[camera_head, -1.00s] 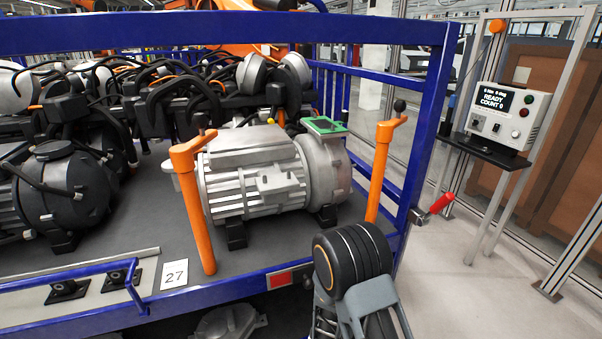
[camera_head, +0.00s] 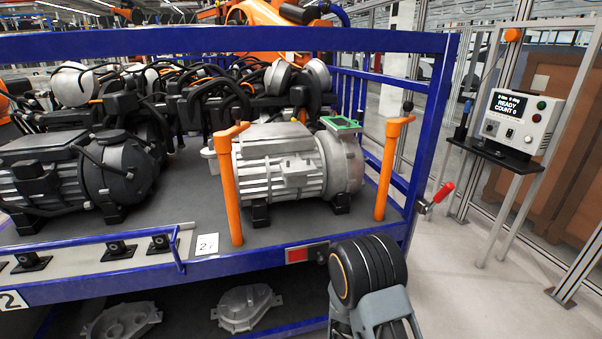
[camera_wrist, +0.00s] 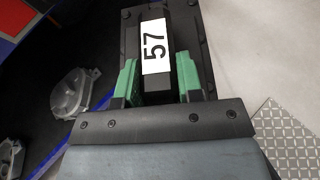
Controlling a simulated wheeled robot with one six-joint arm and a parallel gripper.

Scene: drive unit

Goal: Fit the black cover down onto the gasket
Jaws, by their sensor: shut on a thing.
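The green gasket (camera_head: 341,125) lies on top of the right end of the grey drive unit (camera_head: 290,170), which stands on the blue cart between two orange posts. In the wrist view my gripper (camera_wrist: 159,80) has its green finger pads shut on the black cover (camera_wrist: 191,32). The cover carries a white label reading 57. It is held over the floor beside the cart, apart from the gasket. In the head view my arm (camera_head: 370,270) is low in front of the cart's right corner; gripper and cover are not visible there.
The left orange post (camera_head: 229,190) and right orange post (camera_head: 390,170) flank the drive unit. A blue top rail (camera_head: 200,42) crosses above. A red-handled clamp (camera_head: 441,194) sticks out at right. Castings (camera_head: 245,307) lie on the lower shelf. A control box (camera_head: 518,122) stands right.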

